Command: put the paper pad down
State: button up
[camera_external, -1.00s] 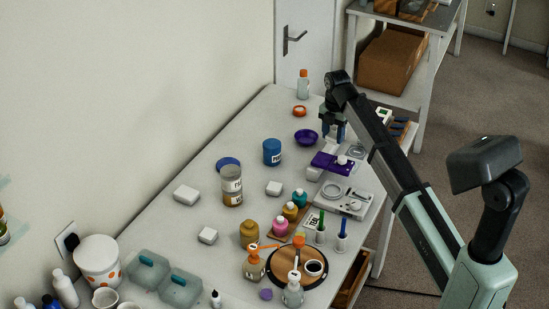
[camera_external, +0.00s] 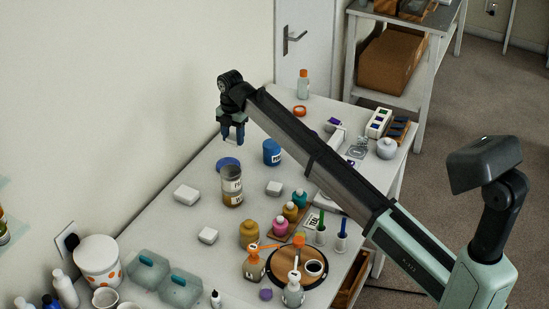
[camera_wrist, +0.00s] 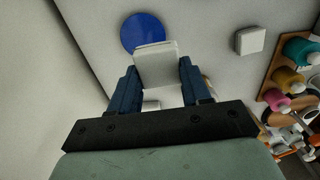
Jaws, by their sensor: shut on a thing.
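My gripper (camera_external: 233,137) hangs above the far left of the table, near the wall. In the wrist view my gripper (camera_wrist: 156,88) has its two blue fingers on either side of a white paper pad (camera_wrist: 157,65), shut on it. In the external view the pad is too small and too covered by the fingers to make out clearly. The pad looks held above the table. A blue disc (camera_wrist: 143,33) also shows just beyond the pad in the wrist view.
White blocks (camera_external: 186,194) lie nearby. Several small colored bottles (camera_external: 290,211) stand farther right. Bare table lies between the lid and the wall.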

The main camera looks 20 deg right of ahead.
jog(key=shift+f, duration=4.95)
jog(key=shift+f, duration=0.15)
jog(key=o, duration=1)
notch_tip(320, 180, up, 12)
jog(key=shift+r, duration=0.2)
